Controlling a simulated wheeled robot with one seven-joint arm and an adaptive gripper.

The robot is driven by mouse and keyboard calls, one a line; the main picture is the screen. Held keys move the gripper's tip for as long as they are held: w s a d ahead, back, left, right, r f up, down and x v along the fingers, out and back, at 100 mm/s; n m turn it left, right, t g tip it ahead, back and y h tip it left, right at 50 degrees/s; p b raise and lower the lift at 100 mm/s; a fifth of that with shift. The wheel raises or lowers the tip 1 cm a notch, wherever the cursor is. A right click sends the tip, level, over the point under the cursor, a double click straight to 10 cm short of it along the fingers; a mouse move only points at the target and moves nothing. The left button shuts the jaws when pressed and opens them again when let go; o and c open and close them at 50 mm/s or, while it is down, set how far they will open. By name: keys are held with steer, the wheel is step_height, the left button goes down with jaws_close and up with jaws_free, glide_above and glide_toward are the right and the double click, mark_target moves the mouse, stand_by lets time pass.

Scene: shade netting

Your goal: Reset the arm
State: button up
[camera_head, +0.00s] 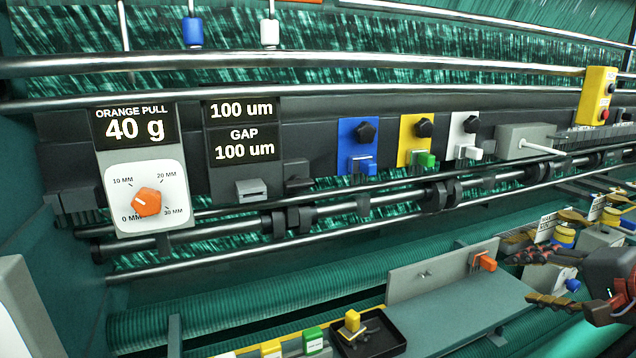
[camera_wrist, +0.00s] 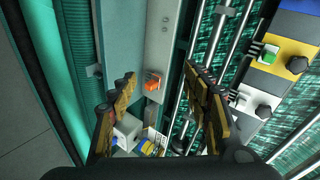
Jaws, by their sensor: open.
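My gripper (camera_head: 522,272) is at the right edge of the head view, beside the machine's front shelf. Its brown-padded fingers stand apart with nothing held between them. In the wrist view the open fingers (camera_wrist: 159,76) frame an orange block (camera_wrist: 152,82) on a grey upright plate. The block lies beyond the fingertips, and I cannot tell how far. The same orange block (camera_head: 485,261) shows in the head view, on the plate left of my gripper. Part of my arm is cut off by the right edge.
A white-faced orange dial (camera_head: 147,202) sits at the left under a "40 g" display (camera_head: 135,128). Blue (camera_head: 358,147), yellow (camera_head: 416,139) and white (camera_head: 464,135) switch plates line the rail. A black tray (camera_head: 370,335) holds a yellow-topped piece. Small parts crowd near my gripper.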

steer(key=s+a+f+n+g+h, duration=0.1)
steer(key=s+a+f+n+g, duration=0.1)
steer(key=s+a+f, duration=0.3)
steer(key=s+a+f+n+g+h, duration=0.1)
steer(key=s+f+n+g, duration=0.1)
steer(key=s+f, duration=0.35)
steer(key=s+a+f+n+g+h, duration=0.1)
steer(key=s+a+f+n+g, duration=0.2)
steer(key=f, duration=0.4)
steer(key=s+a+f+n+t, duration=0.1)
steer(key=s+a+n, duration=0.2)
steer(key=a, duration=0.6)
steer(key=shift+a+f+n, duration=0.15)
steer(key=shift+n, duration=1.05)
